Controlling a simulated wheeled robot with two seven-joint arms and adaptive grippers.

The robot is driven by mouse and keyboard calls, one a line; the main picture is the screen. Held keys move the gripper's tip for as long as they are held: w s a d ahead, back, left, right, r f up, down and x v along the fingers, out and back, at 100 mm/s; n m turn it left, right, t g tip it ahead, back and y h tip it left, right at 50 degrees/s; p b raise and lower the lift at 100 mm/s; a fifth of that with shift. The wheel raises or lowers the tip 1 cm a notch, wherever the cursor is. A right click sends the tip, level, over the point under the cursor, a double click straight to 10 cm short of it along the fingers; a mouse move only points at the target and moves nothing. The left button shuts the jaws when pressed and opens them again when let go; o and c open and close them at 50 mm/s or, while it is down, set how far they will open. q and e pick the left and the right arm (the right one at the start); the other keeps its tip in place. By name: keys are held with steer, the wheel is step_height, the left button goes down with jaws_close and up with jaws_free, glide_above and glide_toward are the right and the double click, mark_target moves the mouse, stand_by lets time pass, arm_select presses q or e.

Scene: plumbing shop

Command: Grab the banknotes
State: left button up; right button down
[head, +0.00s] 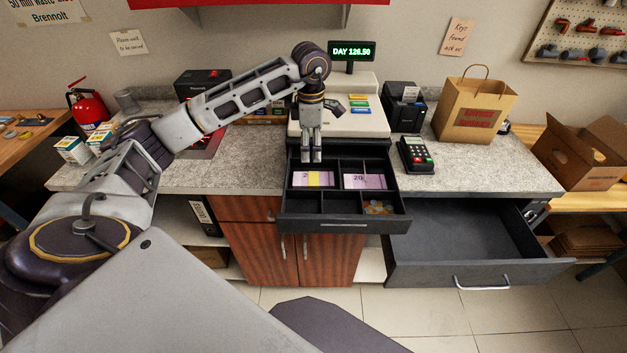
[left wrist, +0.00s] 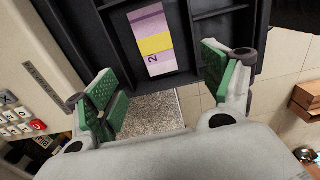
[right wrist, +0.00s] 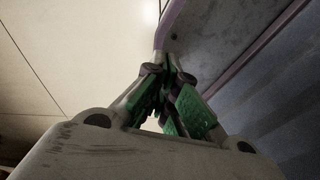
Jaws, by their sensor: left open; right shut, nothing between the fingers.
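Two stacks of purple banknotes lie in the open cash drawer (head: 345,224). The left stack (head: 299,179) has a yellow band and lies in the front-left of the upper compartments. The right stack (head: 365,182) lies in the compartment beside it. My left gripper (head: 312,160) is over the back of the drawer, pointing down, empty. In the left wrist view it is open (left wrist: 165,85), with the yellow-banded stack (left wrist: 152,40) beyond its fingers and apart from them. My right gripper (right wrist: 172,105) is shut and empty; I do not see it in the head view.
Coins (head: 379,208) lie in the drawer's front-right compartment. An empty grey drawer (head: 470,243) stands open at right. The cash register (head: 358,122) is behind the cash drawer. A card terminal (head: 416,155) and a paper bag (head: 474,108) stand on the counter.

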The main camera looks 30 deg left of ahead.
arm_select(q)
glide_above(312, 178)
steer(key=f, duration=0.5)
steer(key=f+p, duration=0.1)
steer(key=f, duration=0.1)
steer(key=shift+s+d+f, duration=0.15)
steer(key=shift+s+f, duration=0.1)
steer(key=shift+s, duration=0.15)
steer(key=shift+f, duration=0.1)
arm_select(e)
steer(key=shift+w+a+r, duration=0.25)
steer(key=shift+a+r, duration=0.25)
steer(key=shift+d, duration=0.3)
arm_select(q)
steer(key=shift+w+f, duration=0.1)
steer(key=shift+f, duration=0.35)
steer(key=shift+w+f+p, duration=0.15)
steer(key=shift+f+p, duration=0.25)
steer(key=shift+f, duration=0.6)
steer(key=shift+w+f+p, duration=0.1)
steer(key=shift+f+p, duration=0.25)
steer(key=shift+f, duration=0.75)
arm_select(e)
steer(key=shift+a+r, duration=0.15)
steer(key=shift+r, duration=0.65)
steer(key=shift+a, duration=0.1)
